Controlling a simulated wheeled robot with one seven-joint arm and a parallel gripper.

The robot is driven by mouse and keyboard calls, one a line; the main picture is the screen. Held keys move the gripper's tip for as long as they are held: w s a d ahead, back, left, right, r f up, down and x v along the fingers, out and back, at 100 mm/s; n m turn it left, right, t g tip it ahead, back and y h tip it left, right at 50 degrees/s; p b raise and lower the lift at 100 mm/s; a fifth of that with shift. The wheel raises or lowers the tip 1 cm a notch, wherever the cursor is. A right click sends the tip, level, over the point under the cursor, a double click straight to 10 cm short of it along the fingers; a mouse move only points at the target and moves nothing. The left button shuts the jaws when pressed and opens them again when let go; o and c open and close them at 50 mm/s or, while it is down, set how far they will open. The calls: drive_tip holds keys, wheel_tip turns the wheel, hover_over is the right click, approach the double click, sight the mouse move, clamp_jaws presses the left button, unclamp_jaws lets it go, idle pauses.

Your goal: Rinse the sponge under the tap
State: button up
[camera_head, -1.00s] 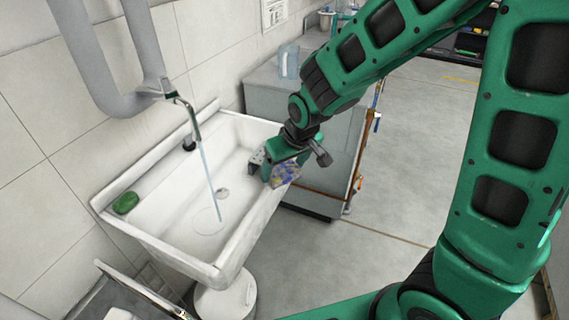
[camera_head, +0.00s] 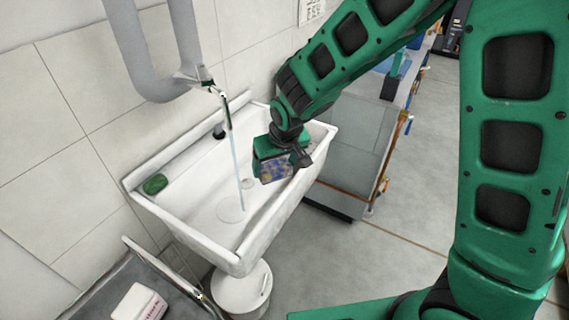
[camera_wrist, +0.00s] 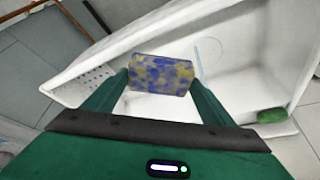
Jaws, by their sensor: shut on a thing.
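My gripper (camera_head: 272,160) is shut on a sponge (camera_head: 276,168) mottled blue and yellow. In the wrist view the sponge (camera_wrist: 162,74) sits between the two green fingers. It is held above the right part of the white sink (camera_head: 262,240). The tap (camera_head: 222,104) stands at the sink's back wall, and a thin stream of water (camera_head: 236,165) runs from it into the basin. The stream also shows in the wrist view (camera_wrist: 198,65). The sponge is to the right of the stream and apart from it.
A green object, perhaps soap (camera_head: 154,184), lies on the sink's left rim. A thick grey pipe (camera_head: 148,80) hangs on the wall above the tap. A grey cabinet (camera_head: 345,150) stands right of the sink, and a white bin (camera_head: 242,290) stands below it.

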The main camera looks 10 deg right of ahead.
drive_tip(key=w+a+f, duration=0.1)
drive_tip(key=w+a, duration=0.1)
drive_tip(key=a, duration=0.5)
drive_tip(key=shift+w+f, duration=0.15)
drive_tip(key=shift+f, duration=0.25)
idle(2.4)
